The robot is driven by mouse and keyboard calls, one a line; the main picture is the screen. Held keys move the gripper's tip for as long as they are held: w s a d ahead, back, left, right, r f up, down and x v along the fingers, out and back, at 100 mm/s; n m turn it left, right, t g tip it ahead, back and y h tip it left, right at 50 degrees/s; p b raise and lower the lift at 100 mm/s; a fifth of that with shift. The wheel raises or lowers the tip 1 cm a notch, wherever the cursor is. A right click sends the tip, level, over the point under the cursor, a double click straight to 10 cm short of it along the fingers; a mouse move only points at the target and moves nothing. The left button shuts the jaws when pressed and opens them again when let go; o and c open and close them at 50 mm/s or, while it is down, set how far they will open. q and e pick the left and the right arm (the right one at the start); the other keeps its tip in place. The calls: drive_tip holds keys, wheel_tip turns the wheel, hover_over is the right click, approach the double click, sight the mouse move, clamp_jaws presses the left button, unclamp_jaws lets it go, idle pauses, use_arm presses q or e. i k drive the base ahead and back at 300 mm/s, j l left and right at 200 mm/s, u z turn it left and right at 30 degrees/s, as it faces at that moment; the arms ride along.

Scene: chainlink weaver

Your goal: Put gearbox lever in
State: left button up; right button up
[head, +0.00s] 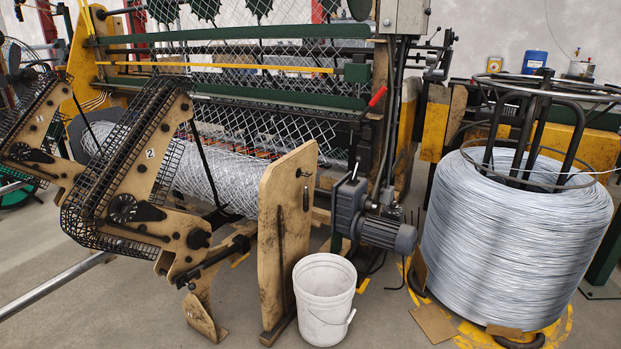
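A dark grey gearbox (349,205) stands low on the machine, right of a tan upright panel, with a ribbed motor (388,235) on its right side. Another lever with a red handle (377,97) slants up to the right on the machine frame above. I cannot tell for sure which one is the gearbox lever, or how far in either is. Neither of my grippers is in view.
A white bucket (324,300) stands on the floor in front of the gearbox. The tan panel (287,235) blocks its left side. A large wire coil (515,240) stands at the right. Rolled mesh (215,180) lies behind caged arms at the left. The front left floor is partly clear.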

sight(358, 159)
drive_tip(key=i+l, duration=0.35)
drive_tip(key=l, duration=0.2)
drive_tip(key=i+l+z, duration=0.1)
drive_tip(key=i+l, duration=0.45)
drive_tip(key=i, duration=0.25)
drive_tip(key=i+l+z, duration=0.15)
drive_tip(key=i, duration=0.25)
